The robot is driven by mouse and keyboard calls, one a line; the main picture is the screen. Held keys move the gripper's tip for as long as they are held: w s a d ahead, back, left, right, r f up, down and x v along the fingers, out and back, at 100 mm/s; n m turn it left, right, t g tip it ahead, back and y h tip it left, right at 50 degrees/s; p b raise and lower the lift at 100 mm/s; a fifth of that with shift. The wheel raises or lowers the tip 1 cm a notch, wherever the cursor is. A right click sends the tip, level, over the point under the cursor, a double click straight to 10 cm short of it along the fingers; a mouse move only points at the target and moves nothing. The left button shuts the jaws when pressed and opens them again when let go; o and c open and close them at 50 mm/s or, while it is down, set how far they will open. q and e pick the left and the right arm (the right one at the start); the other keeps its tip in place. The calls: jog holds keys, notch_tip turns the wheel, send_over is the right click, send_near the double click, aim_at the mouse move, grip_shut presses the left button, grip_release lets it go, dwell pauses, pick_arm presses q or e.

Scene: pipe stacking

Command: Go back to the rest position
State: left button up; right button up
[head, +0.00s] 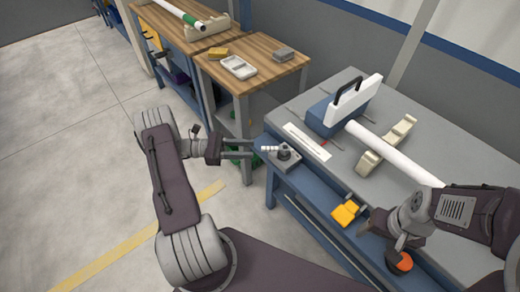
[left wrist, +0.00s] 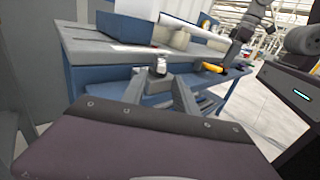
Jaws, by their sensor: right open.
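My left gripper (head: 254,149) is near the left corner of the grey-topped table (head: 345,90). Its two fingers point right and are apart, beside a small dark fixture (head: 284,154) with a pale stub; contact is unclear. The fingers also show in the left wrist view (left wrist: 172,90), with no pipe between them. My right gripper (head: 370,217) is low at the table's front edge, beside an orange piece (head: 346,212); it is open, its tips hard to see. A white pipe (head: 395,152) lies across a cream cradle (head: 400,130); its near end is by my right arm.
A blue-and-white case (head: 345,105) stands behind the pipe. Wooden benches (head: 280,70) at the back hold a white tray (head: 239,67) and a green-ended pipe (head: 180,12) by a cream holder (head: 207,27). The floor at left is clear.

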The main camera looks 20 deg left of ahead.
pick_arm(q)
jog(key=shift+s+a, duration=0.2)
jog(key=shift+a, duration=0.25)
